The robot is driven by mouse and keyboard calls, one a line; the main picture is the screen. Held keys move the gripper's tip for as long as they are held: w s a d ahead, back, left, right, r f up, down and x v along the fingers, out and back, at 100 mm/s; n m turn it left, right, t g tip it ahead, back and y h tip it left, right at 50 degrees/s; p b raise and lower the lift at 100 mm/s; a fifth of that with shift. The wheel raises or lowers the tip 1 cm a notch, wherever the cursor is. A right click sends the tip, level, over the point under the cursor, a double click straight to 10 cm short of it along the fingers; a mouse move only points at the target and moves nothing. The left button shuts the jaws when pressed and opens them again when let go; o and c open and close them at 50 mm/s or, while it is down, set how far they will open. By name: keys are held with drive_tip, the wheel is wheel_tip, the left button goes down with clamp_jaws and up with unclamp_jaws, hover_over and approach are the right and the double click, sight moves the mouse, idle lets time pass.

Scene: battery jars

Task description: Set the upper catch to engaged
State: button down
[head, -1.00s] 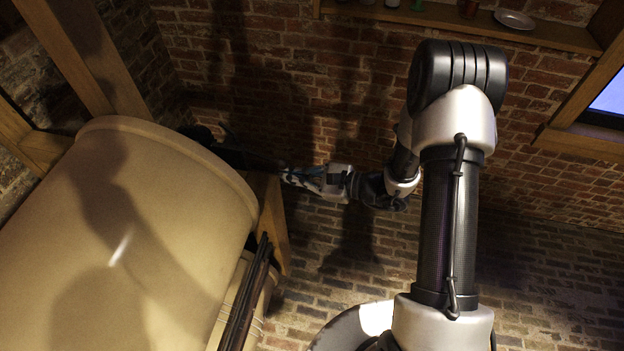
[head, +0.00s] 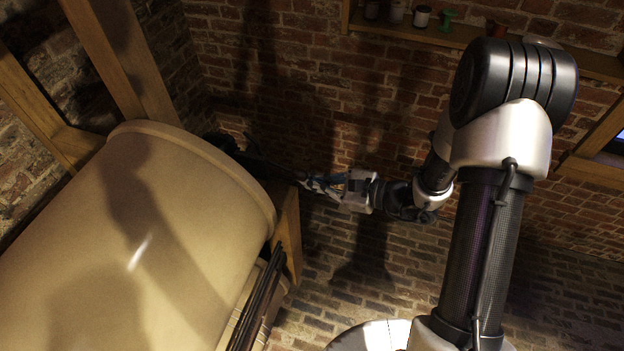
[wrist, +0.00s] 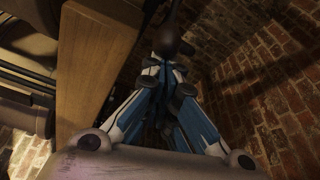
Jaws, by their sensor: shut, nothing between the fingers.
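My gripper (head: 306,183) is shut and empty, beside the far end of a large cream drum in the head view. Its blue and white fingers close together in the wrist view (wrist: 168,62). A dark lever with a rounded end (wrist: 173,42) is right at the fingertips in the wrist view; I cannot tell whether they touch. In the head view a dark shape with a thin arm (head: 248,152) lies behind the drum's rim, partly hidden and in shadow. I cannot tell whether it is the upper catch, nor how the catch is set.
The cream drum (head: 190,240) fills the left, in a wooden frame (head: 112,60). A wooden post (head: 288,235) stands close to my gripper; it seems to be the plank (wrist: 95,70) in the wrist view. A shelf (head: 480,40) with small jars is on the brick wall.

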drive_tip(key=shift+d+r+p, duration=0.1)
drive_tip(key=shift+r+p, duration=0.2)
drive_tip(key=shift+p, duration=0.1)
wheel_tip(320, 180, up, 7)
drive_tip(key=g+h+p, duration=0.2)
drive_tip(key=h+p, duration=0.3)
drive_tip(key=p, duration=0.4)
drive_tip(key=shift+s+d, duration=0.2)
drive_tip(key=shift+d, duration=0.15)
drive_tip(key=shift+w+r, duration=0.1)
drive_tip(key=shift+r, duration=0.1)
wheel_tip(320, 180, down, 4)
drive_tip(key=d+b, duration=0.2)
drive_tip(key=b, duration=0.1)
drive_tip(key=r+p+v, duration=0.1)
drive_tip(key=p+v, duration=0.1)
drive_tip(key=v, duration=0.8)
drive_tip(key=shift+w+p, duration=0.35)
drive_tip(key=shift+a, duration=0.1)
